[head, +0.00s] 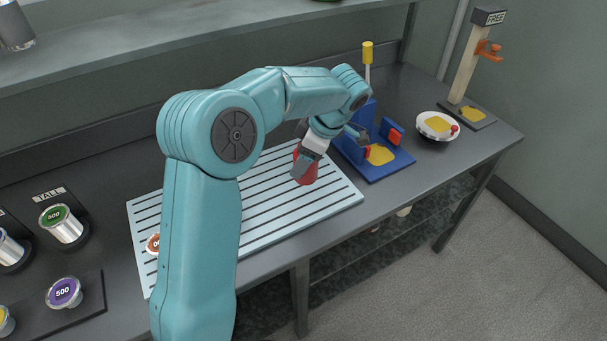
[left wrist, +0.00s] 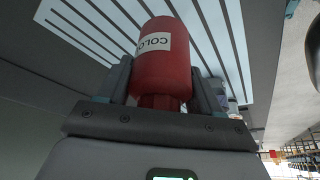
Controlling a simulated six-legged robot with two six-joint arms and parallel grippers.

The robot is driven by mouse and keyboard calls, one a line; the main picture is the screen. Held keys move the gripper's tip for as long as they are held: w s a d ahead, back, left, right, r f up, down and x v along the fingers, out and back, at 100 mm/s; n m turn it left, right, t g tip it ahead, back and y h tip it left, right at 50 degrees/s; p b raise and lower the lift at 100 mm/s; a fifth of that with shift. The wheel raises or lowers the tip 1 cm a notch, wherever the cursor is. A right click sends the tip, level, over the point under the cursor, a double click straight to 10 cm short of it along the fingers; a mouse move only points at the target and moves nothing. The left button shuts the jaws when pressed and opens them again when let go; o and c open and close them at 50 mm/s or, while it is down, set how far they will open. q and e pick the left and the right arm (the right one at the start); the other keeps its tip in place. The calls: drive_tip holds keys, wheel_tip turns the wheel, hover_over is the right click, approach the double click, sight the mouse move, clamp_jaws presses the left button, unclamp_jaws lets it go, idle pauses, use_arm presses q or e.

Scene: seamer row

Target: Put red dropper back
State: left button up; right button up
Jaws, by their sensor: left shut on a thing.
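The red dropper (head: 307,171) is a red bottle, seen near the right end of the pale slatted board (head: 340,196). My left gripper (head: 303,163) is shut on it, reaching down from above. In the left wrist view the red dropper (left wrist: 162,72), with a white label reading "COLO", sits between the two fingers of my left gripper (left wrist: 163,88). The slatted board (left wrist: 237,50) shows behind it. I cannot tell whether the dropper touches the board. My right gripper is not in view.
A blue fixture (head: 388,168) with a yellow patch stands just right of the board. Further right are a white bowl (head: 423,132) and a post marked "FREE" (head: 466,62). Cans, one a "500" can (head: 64,292), stand at left. My left arm hides part of the board.

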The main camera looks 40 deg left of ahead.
use_arm(q)
wheel_tip(320, 180, down, 5)
drive_tip(key=shift+r, duration=0.1)
drive_tip(key=shift+s, duration=0.1)
drive_tip(key=shift+f+b, duration=0.2)
drive_tip(key=shift+b, duration=0.2)
drive_tip(key=o, duration=1.1)
drive_tip(key=shift+o, duration=0.2)
drive_tip(key=shift+r, duration=0.1)
drive_tip(key=shift+r, duration=0.1)
